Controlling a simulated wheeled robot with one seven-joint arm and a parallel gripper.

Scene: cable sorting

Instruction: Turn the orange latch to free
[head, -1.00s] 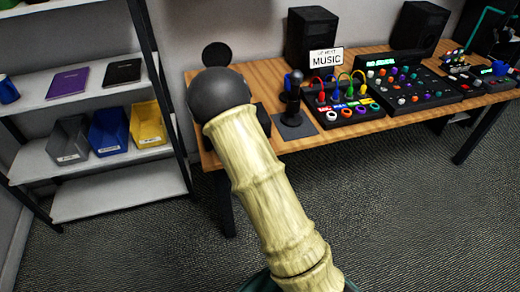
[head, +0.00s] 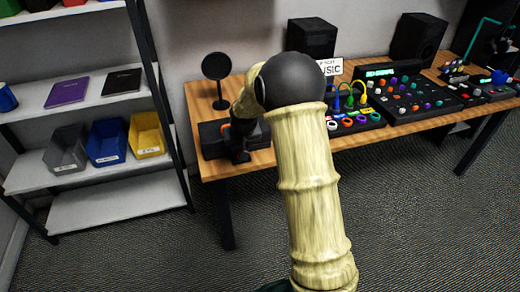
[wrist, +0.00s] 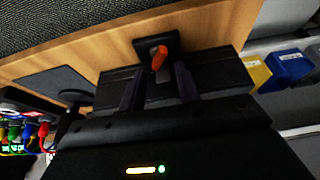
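The orange latch (wrist: 159,58) sits on a small square black mount in the wrist view, by the front of a dark box (wrist: 222,72) on the wooden table. The latch is slightly tilted from the picture's vertical. My gripper (wrist: 157,78) is open, with one dark finger on each side of the space below the latch in the picture. Nothing shows between the fingers, and I cannot tell whether either touches the mount. In the head view my gripper (head: 240,150) is over the table's left end, beside the dark box (head: 212,140); the latch is not clear there.
The wooden table (head: 262,160) has coloured-knob consoles (head: 400,95) and a cable panel (head: 352,115) to the right. A round black disc on a stand (head: 217,68) is behind the box. A shelf (head: 115,190) with bins is left. A dark pad (wrist: 50,88) lies nearby.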

